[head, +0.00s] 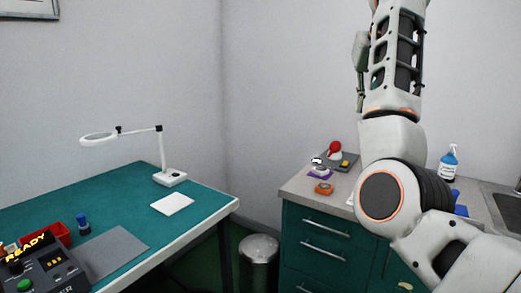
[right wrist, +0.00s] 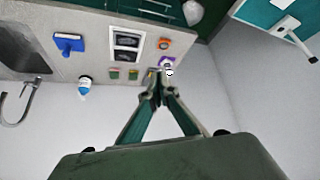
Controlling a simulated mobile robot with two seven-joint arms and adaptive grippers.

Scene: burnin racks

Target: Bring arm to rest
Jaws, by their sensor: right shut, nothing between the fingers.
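My right arm (head: 395,190) rises along the right side of the head view, with its upper end running out of the top edge. Its fingertips cannot be made out there. In the right wrist view my right gripper (right wrist: 159,88) has its two fingers brought together at the tips, with nothing between them. It is up in the air, and the counter lies beyond it in that view. My left arm and gripper are not in view.
A grey counter (head: 298,189) on green drawers carries small items, a spray bottle (head: 449,163) and a sink (head: 508,209). The green-topped table (head: 110,192) at left holds a lamp (head: 170,178) and a red bin (head: 57,234). A metal trash bin (head: 259,262) stands between.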

